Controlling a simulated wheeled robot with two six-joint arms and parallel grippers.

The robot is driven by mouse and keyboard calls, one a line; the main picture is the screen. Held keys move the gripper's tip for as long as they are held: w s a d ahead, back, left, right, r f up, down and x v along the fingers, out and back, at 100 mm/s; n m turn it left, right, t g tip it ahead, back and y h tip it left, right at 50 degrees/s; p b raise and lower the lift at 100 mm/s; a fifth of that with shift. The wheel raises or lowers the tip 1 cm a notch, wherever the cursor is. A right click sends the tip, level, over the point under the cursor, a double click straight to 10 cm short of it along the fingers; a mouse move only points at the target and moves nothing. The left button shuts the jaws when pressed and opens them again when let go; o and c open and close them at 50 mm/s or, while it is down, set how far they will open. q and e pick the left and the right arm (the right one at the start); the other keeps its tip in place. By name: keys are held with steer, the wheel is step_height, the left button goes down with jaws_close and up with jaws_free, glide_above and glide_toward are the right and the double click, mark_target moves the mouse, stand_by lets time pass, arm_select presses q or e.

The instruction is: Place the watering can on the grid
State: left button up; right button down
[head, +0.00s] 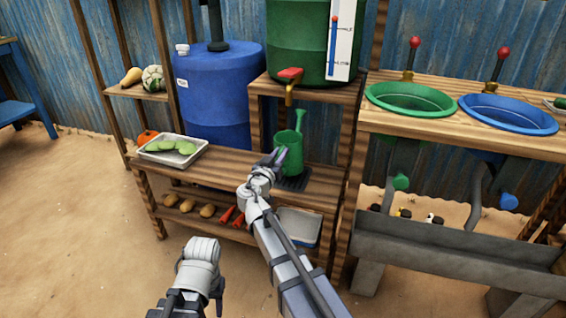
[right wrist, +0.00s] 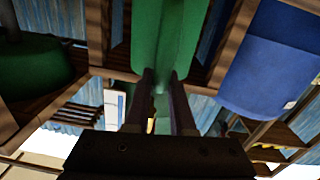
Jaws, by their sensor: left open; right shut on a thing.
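The green watering can (head: 291,155) is upright under the tap of the green barrel, its spout pointing up. It also fills the upper middle of the right wrist view (right wrist: 168,40). My right gripper (head: 277,158) is shut on its near side; the two fingers show against the can in the right wrist view (right wrist: 163,105). The dark grid (head: 296,184) lies on the wooden bench beneath the can, partly hidden by it and my arm. Whether the can touches the grid is unclear. My left gripper (head: 202,255) is open, in front of the bench, away from the can.
The brass tap (head: 290,88) with a red handle hangs above the can. A blue barrel (head: 215,95) and a tray of green pods (head: 172,150) stand to the left. A wooden post (head: 355,150) and stand with green and blue basins are at the right.

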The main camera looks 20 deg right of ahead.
step_height(320, 180, down, 4)
steer(key=b, duration=0.3)
steer(key=shift+r, duration=0.35)
steer(key=c, duration=0.8)
jaws_free()
arm_select(q)
steer(key=f, duration=0.3)
steer(key=shift+w+d+f, duration=0.1)
steer(key=shift+d+f, duration=0.05)
steer(key=shift+d, duration=0.1)
arm_select(e)
steer(key=shift+o, duration=0.2)
steer(key=shift+s, duration=0.1)
